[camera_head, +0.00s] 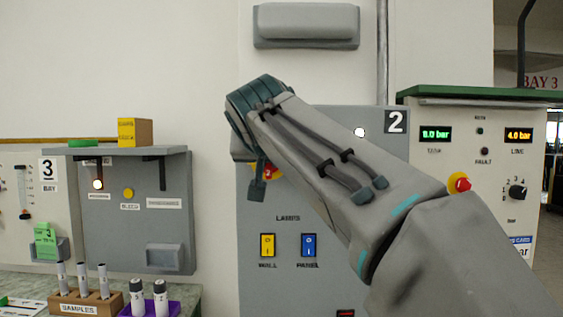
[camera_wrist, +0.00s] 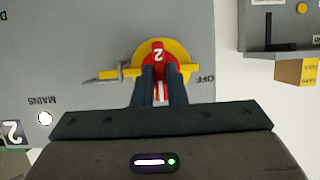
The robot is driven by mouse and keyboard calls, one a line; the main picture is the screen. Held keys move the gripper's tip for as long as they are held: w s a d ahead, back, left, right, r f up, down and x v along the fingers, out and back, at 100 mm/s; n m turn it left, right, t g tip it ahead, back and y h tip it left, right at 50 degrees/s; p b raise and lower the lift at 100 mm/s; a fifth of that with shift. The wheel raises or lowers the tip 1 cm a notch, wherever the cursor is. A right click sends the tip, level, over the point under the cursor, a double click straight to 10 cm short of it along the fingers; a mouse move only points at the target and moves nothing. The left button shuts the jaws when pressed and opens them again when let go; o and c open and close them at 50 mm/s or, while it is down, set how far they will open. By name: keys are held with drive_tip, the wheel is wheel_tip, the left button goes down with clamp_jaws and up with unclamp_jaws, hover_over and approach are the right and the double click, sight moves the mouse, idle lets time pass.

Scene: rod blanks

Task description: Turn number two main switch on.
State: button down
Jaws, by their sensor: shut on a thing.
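The number two main switch is on the grey panel marked 2 (camera_head: 395,121). In the wrist view it has a red handle (camera_wrist: 158,50) marked 2 on a yellow round plate (camera_wrist: 178,57), and it appears upside down. My gripper (camera_wrist: 160,78) is shut on the red handle, one dark finger on each side. The handle stands upright in that view. An OFF label (camera_wrist: 205,78) sits to its right. In the head view my arm covers most of the switch; only red and yellow bits (camera_head: 268,172) show beside my gripper.
A white lamp (camera_head: 360,132) glows on the panel. Below are a yellow wall-lamp switch (camera_head: 267,245) and a blue panel-lamp switch (camera_head: 308,245). A shelf (camera_head: 130,151) with a yellow box (camera_head: 135,132) juts out at left. Another panel with a red knob (camera_head: 459,183) stands at right.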

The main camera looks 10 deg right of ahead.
idle(0.3)
drive_tip(key=c, duration=1.5)
unclamp_jaws()
drive_tip(key=shift+o, duration=0.2)
drive_tip(key=v, duration=1.3)
drive_tip(key=shift+s+r, duration=0.25)
drive_tip(key=shift+s, duration=0.1)
drive_tip(key=shift+a, duration=0.1)
drive_tip(key=d+f+n+g+p, duration=0.1)
drive_tip(key=d+f+g, duration=0.25)
drive_tip(key=f, duration=0.85)
drive_tip(key=d+f+n+g+p, duration=0.1)
drive_tip(key=d+f+g+p, duration=0.2)
drive_tip(key=f, duration=1)
drive_tip(key=s+d+f+g, duration=0.2)
drive_tip(key=s+f, duration=0.4)
drive_tip(key=f, duration=0.3)
drive_tip(key=s+d+f+g+y, duration=0.1)
drive_tip(key=s+d+f+g, duration=0.1)
drive_tip(key=s+f, duration=0.4)
wheel_tip(320, 180, down, 4)
drive_tip(key=shift+s+d+f+m+p, duration=0.2)
drive_tip(key=shift+d+m+p, duration=0.2)
drive_tip(key=shift+d, duration=0.5)
